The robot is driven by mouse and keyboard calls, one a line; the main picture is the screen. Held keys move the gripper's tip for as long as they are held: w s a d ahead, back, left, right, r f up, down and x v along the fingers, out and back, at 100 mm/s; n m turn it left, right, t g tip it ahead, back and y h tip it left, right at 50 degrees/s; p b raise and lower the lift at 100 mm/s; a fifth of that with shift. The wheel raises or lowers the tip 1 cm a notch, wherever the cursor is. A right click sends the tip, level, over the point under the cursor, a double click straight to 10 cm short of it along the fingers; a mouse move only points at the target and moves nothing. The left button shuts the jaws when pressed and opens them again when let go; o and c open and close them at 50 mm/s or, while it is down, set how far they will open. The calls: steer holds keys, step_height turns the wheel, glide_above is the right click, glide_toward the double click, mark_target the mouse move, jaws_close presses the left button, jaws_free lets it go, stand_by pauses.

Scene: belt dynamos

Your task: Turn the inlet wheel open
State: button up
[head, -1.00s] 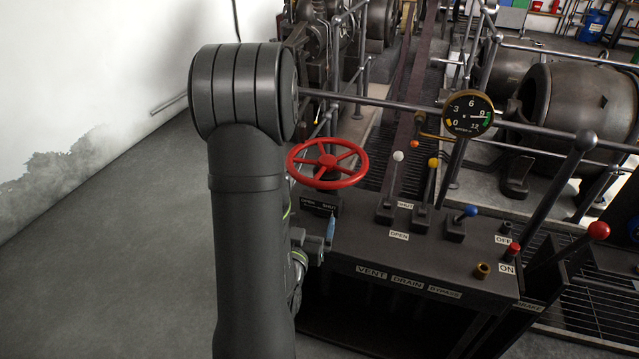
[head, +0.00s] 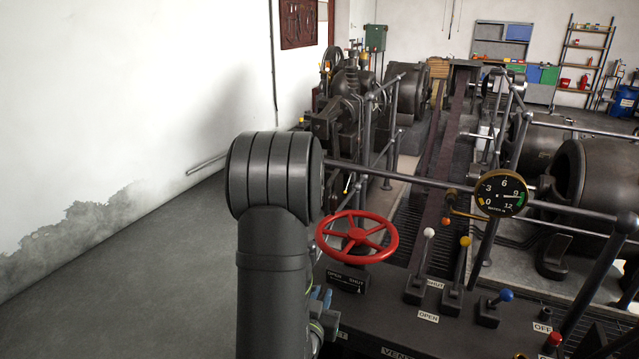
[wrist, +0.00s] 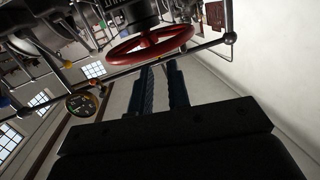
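The inlet wheel (head: 357,237) is a red handwheel with several spokes, mounted above the near left corner of the dark control console. A plate with OPEN and SHUT (head: 347,280) sits below it. In the wrist view the wheel (wrist: 150,45) is just beyond my fingertips. My gripper (wrist: 163,66) has two blue fingers with a gap between them, with nothing held. The fingertips appear close to the rim; I cannot tell whether they touch it. In the head view the gripper is mostly hidden behind my arm, low and left of the wheel.
Levers with white (head: 429,232), yellow (head: 465,241) and blue (head: 506,295) knobs stand right of the wheel. A round gauge (head: 501,193) reads near 9. A metal rail (head: 400,178) crosses behind the wheel. The floor (head: 150,290) on the left is clear.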

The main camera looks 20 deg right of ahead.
steer(key=w, duration=0.3)
steer(key=w+f+y, duration=0.1)
steer(key=w, duration=0.3)
steer(key=w+f+y, duration=0.1)
steer(key=w, duration=0.2)
steer(key=shift+w+d+f+n, duration=0.1)
steer(key=shift+w+f+n, duration=0.1)
steer(key=shift+w+n, duration=0.15)
jaws_close()
steer(key=w+d+r+g+y, duration=0.2)
steer(key=w+g+y, duration=0.2)
steer(key=w, duration=2.1)
steer(key=w+d+r+m+g, duration=0.15)
steer(key=d+r+g, duration=0.35)
steer(key=d+r, duration=0.75)
steer(key=s+d+r+m+g, duration=0.2)
steer(key=s+r+m+g, duration=0.1)
steer(key=s+r, duration=0.4)
steer(key=shift+w+a+f, duration=0.1)
steer(key=shift+w+f, duration=0.1)
steer(key=shift+f, duration=2)
steer(key=shift+w+f, duration=0.15)
steer(key=shift+f, duration=2)
